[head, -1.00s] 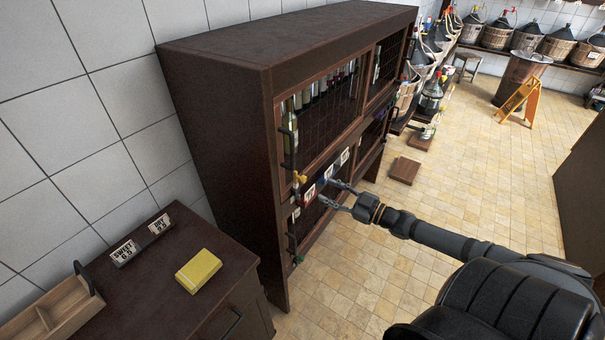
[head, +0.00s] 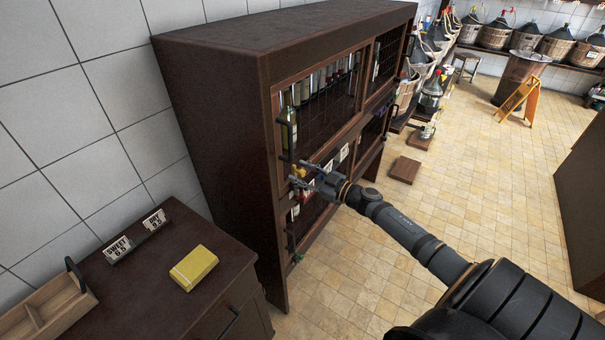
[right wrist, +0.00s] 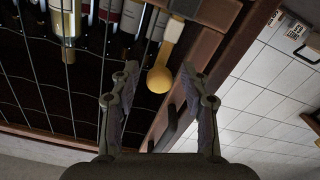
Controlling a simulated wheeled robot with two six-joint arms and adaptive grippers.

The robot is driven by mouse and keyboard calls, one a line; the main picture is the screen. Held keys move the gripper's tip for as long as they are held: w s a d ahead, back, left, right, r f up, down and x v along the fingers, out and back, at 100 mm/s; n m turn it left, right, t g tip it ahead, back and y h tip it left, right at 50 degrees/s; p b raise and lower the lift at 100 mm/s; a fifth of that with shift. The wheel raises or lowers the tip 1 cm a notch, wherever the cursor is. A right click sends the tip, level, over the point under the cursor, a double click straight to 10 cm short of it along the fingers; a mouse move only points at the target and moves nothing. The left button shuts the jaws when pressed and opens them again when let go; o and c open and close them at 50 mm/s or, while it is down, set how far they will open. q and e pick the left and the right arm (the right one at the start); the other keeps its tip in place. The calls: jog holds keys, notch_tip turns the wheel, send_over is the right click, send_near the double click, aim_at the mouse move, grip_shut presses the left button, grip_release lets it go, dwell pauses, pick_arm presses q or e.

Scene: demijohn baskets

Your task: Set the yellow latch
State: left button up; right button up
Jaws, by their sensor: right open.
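The yellow latch (head: 298,171) sits on the front of the dark wooden cabinet (head: 215,130), at its near edge. In the right wrist view it shows as a round yellow knob (right wrist: 160,80) on a pale arm. My right gripper (head: 304,176) is at the latch, partly covering it in the head view. In the right wrist view the open fingers (right wrist: 160,71) show on either side of the knob, with gaps at both sides. I cannot tell whether the knob is deep between them or just beyond the tips. My left gripper is not in view.
Wire-mesh doors with bottles (head: 290,128) behind them are close to the gripper. A low cabinet (head: 150,290) at the left bears a yellow block (head: 194,268), price signs and a wooden tray (head: 45,309). The tiled floor (head: 480,200) at the right is mostly clear.

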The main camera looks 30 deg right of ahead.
jog(key=shift+c, duration=0.4)
grip_shut()
notch_tip(320, 180, down, 3)
jog(key=shift+f+b, duration=0.15)
jog(key=shift+b, duration=0.85)
jog(key=shift+o, duration=0.4)
grip_release()
